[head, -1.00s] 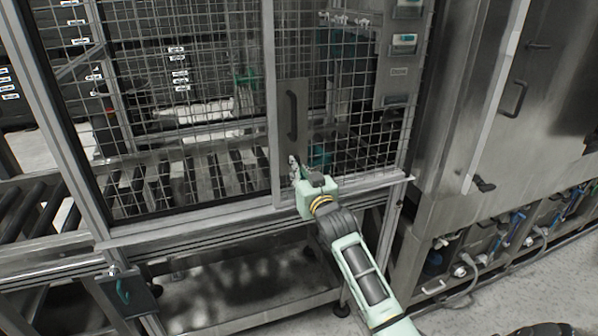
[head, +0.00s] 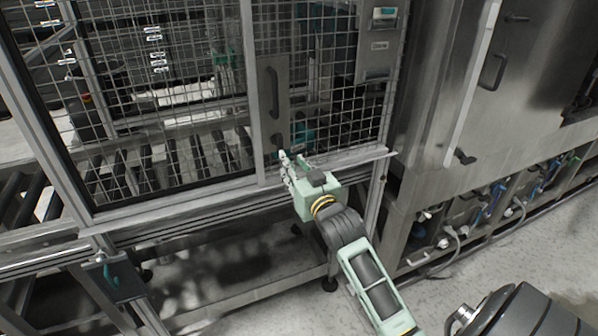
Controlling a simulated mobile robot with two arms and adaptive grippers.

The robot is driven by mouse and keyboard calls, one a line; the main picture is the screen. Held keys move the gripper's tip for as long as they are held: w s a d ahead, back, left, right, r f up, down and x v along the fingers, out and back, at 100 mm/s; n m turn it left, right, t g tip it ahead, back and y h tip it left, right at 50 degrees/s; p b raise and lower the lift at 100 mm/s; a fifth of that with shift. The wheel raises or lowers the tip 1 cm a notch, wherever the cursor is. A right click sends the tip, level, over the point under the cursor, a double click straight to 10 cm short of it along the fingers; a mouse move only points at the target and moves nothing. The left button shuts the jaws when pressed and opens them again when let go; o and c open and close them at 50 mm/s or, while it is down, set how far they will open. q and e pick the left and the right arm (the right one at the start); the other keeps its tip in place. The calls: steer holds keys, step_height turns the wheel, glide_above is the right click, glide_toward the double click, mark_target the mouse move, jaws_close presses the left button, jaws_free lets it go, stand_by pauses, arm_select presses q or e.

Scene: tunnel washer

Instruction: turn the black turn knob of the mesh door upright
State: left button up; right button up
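The mesh door (head: 180,100) has a metal plate (head: 281,75) along its edge with a black bar handle (head: 272,93). The black turn knob (head: 277,139) shows small and dark low on this plate, below the handle; its exact angle is too small to tell. My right gripper (head: 288,157) is just below and in front of the knob, its fingers pointing up toward the plate. It appears apart from the knob, with nothing visible held. Whether its fingers are open or shut is unclear. My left gripper is out of view.
A frame rail (head: 230,190) runs below the door, close under my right gripper. A roller conveyor (head: 150,165) lies behind the mesh. A steel cabinet (head: 430,150) with handles stands at the right. Open floor (head: 470,260) shows at lower right.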

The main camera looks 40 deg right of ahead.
steer(key=shift+v, duration=1.55)
